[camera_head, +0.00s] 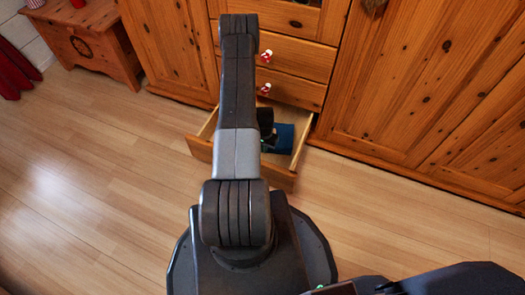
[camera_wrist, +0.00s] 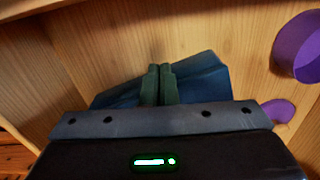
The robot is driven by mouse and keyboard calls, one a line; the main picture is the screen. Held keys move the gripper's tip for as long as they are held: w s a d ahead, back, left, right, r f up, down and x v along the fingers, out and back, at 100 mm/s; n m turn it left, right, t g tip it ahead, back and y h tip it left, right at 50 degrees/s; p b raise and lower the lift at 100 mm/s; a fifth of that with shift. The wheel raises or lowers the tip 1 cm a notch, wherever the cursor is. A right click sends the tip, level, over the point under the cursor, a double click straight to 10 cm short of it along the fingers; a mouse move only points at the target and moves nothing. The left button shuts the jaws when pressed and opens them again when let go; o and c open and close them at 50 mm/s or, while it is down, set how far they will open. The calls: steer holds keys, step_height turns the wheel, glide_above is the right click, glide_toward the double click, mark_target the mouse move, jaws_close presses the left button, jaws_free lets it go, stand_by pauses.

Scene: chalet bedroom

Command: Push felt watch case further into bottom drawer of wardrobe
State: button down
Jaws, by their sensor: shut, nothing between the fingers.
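The blue felt watch case (camera_wrist: 205,78) lies inside the open bottom drawer (camera_head: 299,150) of the wooden wardrobe (camera_head: 410,85). In the head view the case (camera_head: 284,138) shows just right of my arm, which hides part of it. My gripper (camera_wrist: 159,72) is down in the drawer with its two dark fingers shut together and empty. In the wrist view the fingers overlap the middle of the case, and the case shows on both sides of them. I cannot tell for sure whether they touch it. The lower part of the case is hidden by my gripper body.
A purple round item (camera_wrist: 300,48) and another purple piece (camera_wrist: 279,110) are at the right in the wrist view. Closed drawers with red-and-white knobs (camera_head: 265,55) are above the open one. A wooden chest (camera_head: 85,42) stands at the far left. The floor (camera_head: 90,160) is clear.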

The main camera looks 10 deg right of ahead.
steer(key=shift+w+d, duration=0.1)
steer(key=shift+w+d+f+b, duration=0.15)
steer(key=shift+w+d+b, duration=0.7)
steer(key=shift+w+b, duration=0.25)
steer(key=shift+w+d, duration=0.2)
